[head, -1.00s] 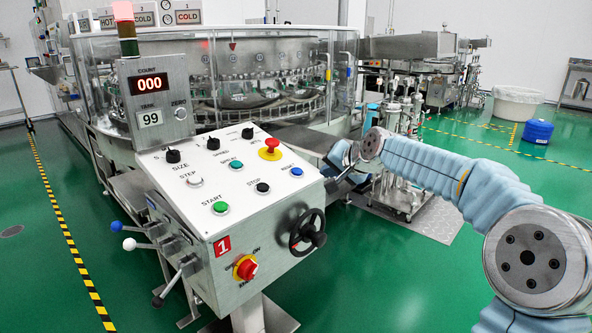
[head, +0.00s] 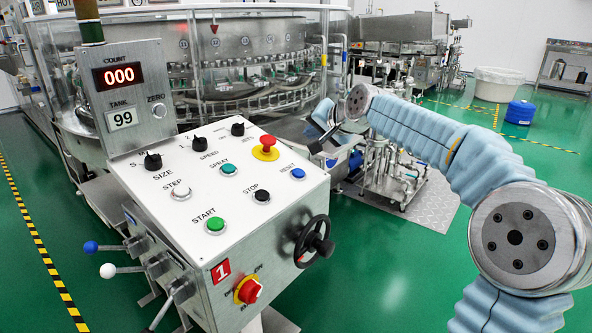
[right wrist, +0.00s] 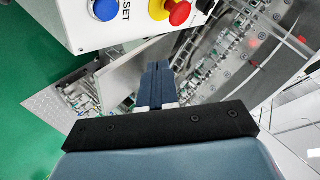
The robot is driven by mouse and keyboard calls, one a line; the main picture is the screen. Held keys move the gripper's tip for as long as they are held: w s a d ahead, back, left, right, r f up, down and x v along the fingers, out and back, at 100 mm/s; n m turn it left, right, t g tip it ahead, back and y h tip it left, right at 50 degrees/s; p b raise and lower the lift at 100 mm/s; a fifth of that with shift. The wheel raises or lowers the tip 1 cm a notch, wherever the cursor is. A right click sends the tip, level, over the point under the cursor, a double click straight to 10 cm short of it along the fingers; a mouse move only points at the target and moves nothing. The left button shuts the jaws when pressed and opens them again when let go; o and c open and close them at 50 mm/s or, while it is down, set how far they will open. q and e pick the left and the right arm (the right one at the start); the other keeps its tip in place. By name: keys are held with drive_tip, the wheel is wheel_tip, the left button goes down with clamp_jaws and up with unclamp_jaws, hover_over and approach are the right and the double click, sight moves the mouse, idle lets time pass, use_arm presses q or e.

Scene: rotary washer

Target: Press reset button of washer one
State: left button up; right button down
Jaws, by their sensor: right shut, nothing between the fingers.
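The control panel of washer one (head: 190,222) has a white sloped top and a red "1" label. Its blue RESET button (head: 298,174) sits near the right edge of the top, below the red emergency knob (head: 266,148). In the right wrist view the blue button (right wrist: 104,9) is at the top, with the letters "SET" beside it. My right gripper (head: 325,139) is shut and empty, beyond the panel's right edge and apart from the button. Its closed fingers (right wrist: 157,80) show in the right wrist view, below the panel edge. My left gripper is not in view.
A black handwheel (head: 313,242) sticks out of the panel's right side. Levers with blue and white balls (head: 107,270) stick out at the left. A glass-walled rotary machine (head: 250,60) stands behind. Green floor (head: 400,265) is open at the right.

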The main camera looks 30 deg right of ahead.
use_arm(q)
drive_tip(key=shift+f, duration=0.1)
use_arm(e)
drive_tip(key=b, duration=0.5)
hover_over(299, 173)
drive_tip(key=s+d, duration=0.1)
drive_tip(key=s, duration=0.1)
wheel_tip(299, 173, down, 7)
drive_tip(key=shift+f, duration=0.2)
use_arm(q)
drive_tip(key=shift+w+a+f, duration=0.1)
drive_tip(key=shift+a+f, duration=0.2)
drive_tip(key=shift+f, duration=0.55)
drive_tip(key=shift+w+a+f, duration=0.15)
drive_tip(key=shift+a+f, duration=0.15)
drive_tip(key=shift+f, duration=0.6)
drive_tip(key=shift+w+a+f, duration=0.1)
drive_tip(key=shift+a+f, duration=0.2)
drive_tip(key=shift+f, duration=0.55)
use_arm(e)
drive_tip(key=shift+w+a+f, duration=0.1)
drive_tip(key=shift+w+f, duration=0.15)
drive_tip(key=shift+f, duration=0.3)
use_arm(q)
drive_tip(key=shift+b, duration=0.3)
use_arm(e)
drive_tip(key=shift+f, duration=0.1)
